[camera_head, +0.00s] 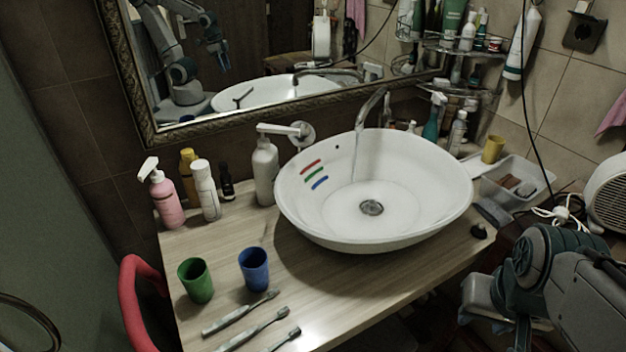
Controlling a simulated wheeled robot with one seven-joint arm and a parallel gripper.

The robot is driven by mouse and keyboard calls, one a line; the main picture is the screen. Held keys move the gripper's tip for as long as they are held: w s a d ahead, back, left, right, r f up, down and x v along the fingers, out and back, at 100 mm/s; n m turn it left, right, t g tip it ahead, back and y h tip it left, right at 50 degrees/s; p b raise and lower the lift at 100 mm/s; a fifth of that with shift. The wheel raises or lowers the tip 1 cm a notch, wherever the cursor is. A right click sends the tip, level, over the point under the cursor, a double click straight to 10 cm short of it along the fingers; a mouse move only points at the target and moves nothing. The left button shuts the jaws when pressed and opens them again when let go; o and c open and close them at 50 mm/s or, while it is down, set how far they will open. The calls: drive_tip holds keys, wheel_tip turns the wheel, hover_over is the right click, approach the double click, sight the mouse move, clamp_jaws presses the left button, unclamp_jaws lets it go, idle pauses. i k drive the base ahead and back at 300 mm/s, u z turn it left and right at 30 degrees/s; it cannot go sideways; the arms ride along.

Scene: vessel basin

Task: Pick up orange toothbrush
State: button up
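Three toothbrushes lie side by side at a slant on the front of the wooden counter (340,290). They are the back toothbrush (238,315), the middle toothbrush (252,330) and the front toothbrush (284,339), which the lower picture edge partly cuts off. All three look grey-green here; I cannot tell which is orange. My gripper (515,335) is at the lower right, beyond the counter's right front edge, well apart from the toothbrushes. Its fingers are dark and partly hidden, so their opening is unclear.
A green cup (195,281) and a blue cup (254,269) stand just behind the toothbrushes. A white basin (400,225) fills the counter's middle and right. Bottles, including a pink one (166,200), stand at the back left. A red curved chair part (132,300) borders the left edge.

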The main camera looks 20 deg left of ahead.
sight(220, 323)
drive_tip(key=k, duration=0.5)
drive_tip(key=z, duration=0.25)
drive_tip(key=i, duration=0.6)
drive_tip(key=u, duration=1.9)
